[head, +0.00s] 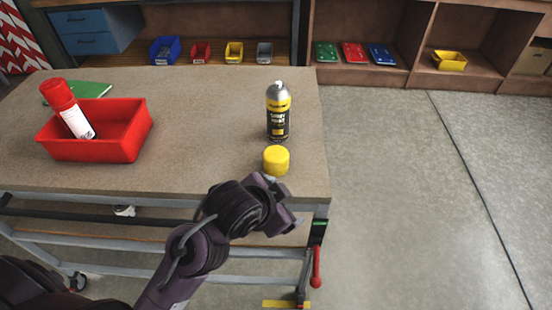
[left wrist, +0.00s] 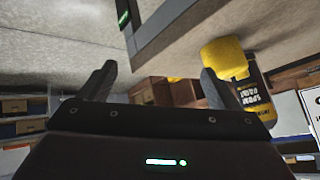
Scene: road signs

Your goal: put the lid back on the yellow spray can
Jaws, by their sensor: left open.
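The yellow spray can (head: 278,112) stands upright near the right end of the workbench, with a black and yellow body and a bare silver top with a small nozzle. Its yellow lid (head: 276,160) sits apart on the bench, in front of the can. My left gripper (head: 284,202) is open and empty, just in front of the lid near the bench's front edge. In the left wrist view the lid (left wrist: 225,57) shows behind the right finger, and the can (left wrist: 253,100) is partly hidden there. My right gripper is not in view.
A red bin (head: 122,128) on the left of the workbench (head: 205,125) holds a red-capped white can (head: 75,118). A green flat item (head: 90,90) lies behind it. The middle of the bench is clear. Shelves with small coloured bins stand at the back.

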